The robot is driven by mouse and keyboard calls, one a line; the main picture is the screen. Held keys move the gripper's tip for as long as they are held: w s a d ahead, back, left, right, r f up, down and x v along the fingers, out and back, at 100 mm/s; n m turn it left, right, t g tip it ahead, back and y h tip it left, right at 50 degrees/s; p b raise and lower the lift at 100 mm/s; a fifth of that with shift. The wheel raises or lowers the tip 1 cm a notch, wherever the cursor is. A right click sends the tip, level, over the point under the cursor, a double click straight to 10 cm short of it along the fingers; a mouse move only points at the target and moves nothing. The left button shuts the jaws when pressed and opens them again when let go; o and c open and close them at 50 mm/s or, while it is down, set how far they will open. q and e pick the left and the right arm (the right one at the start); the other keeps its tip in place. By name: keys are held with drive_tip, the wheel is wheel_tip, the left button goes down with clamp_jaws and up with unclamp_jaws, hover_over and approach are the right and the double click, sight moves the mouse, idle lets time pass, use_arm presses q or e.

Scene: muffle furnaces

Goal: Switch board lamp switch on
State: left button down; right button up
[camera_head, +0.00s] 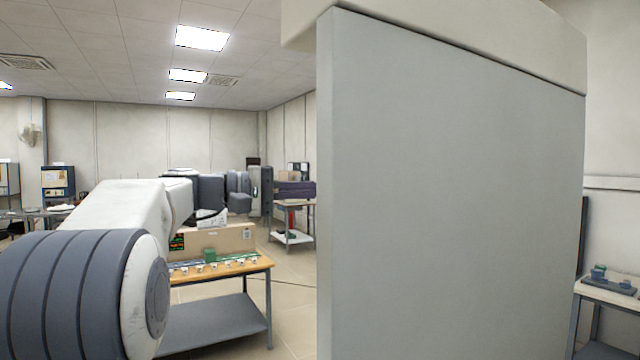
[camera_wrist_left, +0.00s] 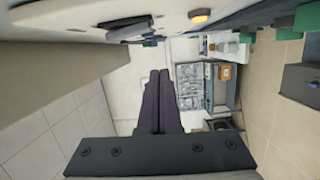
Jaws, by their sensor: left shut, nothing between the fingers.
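A wooden-topped bench (camera_head: 222,270) stands left of centre in the head view. On it is a tan upright board (camera_head: 235,238) with a green block (camera_head: 210,256) before it and several small pale fittings along the front edge. In the left wrist view, a pale panel (camera_wrist_left: 60,16) runs along the top, bearing a small orange part (camera_wrist_left: 200,17); I cannot tell whether this is the lamp switch or a lamp. My left gripper (camera_wrist_left: 159,76) is shut and empty, its dark fingers together below the panel and apart from it. My right gripper is not in view.
A large grey panel (camera_head: 455,190) fills the right half of the head view. A small table (camera_head: 610,290) with blue-green items stands at far right, and another table (camera_head: 292,205) stands farther back. Tiled floor (camera_head: 290,305) is open beside the bench.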

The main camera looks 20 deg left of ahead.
use_arm(q)
drive_tip(key=b+v, duration=0.3)
drive_tip(key=v, duration=0.6)
drive_tip(key=shift+s+a+f, duration=0.2)
drive_tip(key=shift+s+a, duration=0.1)
